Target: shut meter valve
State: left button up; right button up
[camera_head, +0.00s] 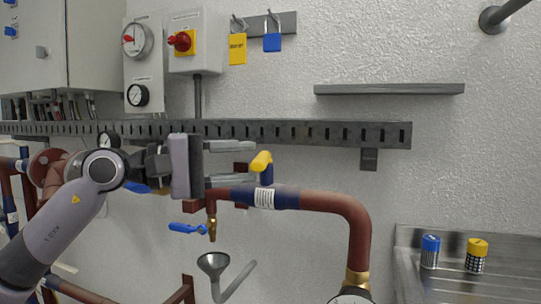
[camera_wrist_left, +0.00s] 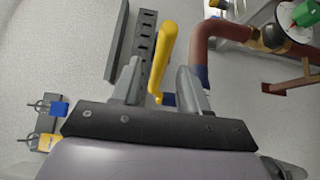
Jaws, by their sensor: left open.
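A yellow lever handle (camera_head: 261,162) sits on a blue valve body (camera_head: 266,176) above the red-brown pipe. In the left wrist view the yellow handle (camera_wrist_left: 167,55) is long and bent and appears between the fingers, with a gap on both sides. My left gripper (camera_head: 246,167) is open and points right, its fingertips just left of the handle. In the left wrist view its fingers (camera_wrist_left: 159,66) hold nothing. The pipe (camera_head: 335,202) bends down to a dial meter (camera_head: 350,298) cut off by the bottom edge. My right gripper does not show.
A slotted rail (camera_head: 300,134) runs along the wall behind the gripper. Below are a blue drain lever (camera_head: 184,228) and a funnel (camera_head: 212,264). A metal counter (camera_head: 515,262) stands right.

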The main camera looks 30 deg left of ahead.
aim_at(269, 161)
pick_arm(q)
jog(key=p+x, duration=0.2)
jog(key=x, duration=0.2)
jog(key=shift+d+r, duration=0.1)
jog(key=shift+r, duration=0.05)
jog(key=shift+p+x, duration=0.3)
jog(key=shift+x, duration=0.55)
grip_shut()
